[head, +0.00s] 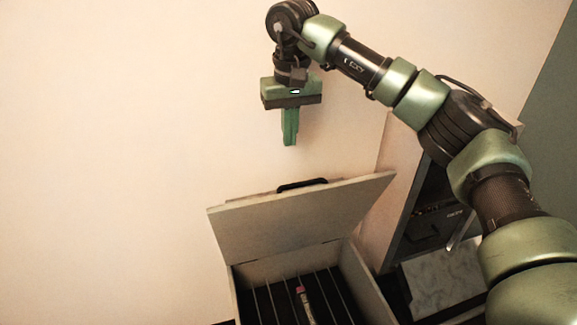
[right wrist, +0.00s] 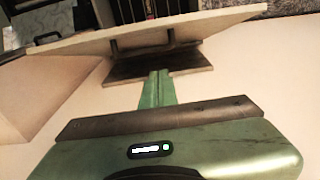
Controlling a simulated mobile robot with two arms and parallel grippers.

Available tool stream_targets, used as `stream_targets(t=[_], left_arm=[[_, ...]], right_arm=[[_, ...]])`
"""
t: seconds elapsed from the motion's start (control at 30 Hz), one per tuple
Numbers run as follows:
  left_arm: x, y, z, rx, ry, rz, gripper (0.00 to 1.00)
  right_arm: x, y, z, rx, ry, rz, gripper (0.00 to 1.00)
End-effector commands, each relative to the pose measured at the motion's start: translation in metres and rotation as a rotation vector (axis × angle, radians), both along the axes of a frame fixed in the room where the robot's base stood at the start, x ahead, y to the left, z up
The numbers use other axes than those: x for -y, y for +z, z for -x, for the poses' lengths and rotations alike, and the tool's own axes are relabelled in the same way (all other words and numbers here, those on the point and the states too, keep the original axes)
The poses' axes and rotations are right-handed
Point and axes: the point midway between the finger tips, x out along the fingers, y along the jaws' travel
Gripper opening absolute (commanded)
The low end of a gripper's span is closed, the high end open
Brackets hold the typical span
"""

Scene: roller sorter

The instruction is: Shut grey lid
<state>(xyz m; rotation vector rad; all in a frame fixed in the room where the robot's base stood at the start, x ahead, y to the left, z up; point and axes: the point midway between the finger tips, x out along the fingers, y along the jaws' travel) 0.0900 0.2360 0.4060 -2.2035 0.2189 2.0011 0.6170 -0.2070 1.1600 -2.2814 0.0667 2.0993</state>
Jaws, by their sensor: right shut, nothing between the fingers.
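The grey lid (head: 300,215) stands raised and tilted open at the back of a grey box (head: 368,290). A black handle (head: 301,185) is on its upper edge. In the right wrist view the lid (right wrist: 190,32) shows edge-on, beyond the fingers. My right gripper (head: 290,142) is shut and empty, pointing down above and behind the lid, apart from it. Its green fingers also show in the right wrist view (right wrist: 157,75). My left gripper is not in view.
The open box has several thin dividers, with a small pink-ended item (head: 304,303) among them. A dark-fronted cabinet (head: 425,225) stands to the right, beside a marbled slab (head: 443,280). A plain pale wall is behind; the left side is clear.

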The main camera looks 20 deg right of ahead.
Motion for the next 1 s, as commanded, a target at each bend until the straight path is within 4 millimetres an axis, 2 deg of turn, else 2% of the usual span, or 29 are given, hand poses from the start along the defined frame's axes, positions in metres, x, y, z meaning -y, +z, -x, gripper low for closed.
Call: stream_targets(t=[0.17, 0.53, 0.77, 1.0], left_arm=[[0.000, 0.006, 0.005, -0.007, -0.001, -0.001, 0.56], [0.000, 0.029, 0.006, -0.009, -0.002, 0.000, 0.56], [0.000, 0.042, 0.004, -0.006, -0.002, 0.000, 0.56], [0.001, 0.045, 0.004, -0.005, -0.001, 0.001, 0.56]], right_arm=[[0.001, -0.022, -0.001, -0.005, 0.002, 0.005, 0.00], [0.001, -0.098, -0.006, -0.005, 0.002, 0.002, 0.00], [-0.001, -0.105, 0.022, -0.003, 0.004, 0.001, 0.00], [-0.002, -0.109, 0.030, 0.000, 0.002, 0.000, 0.00]])
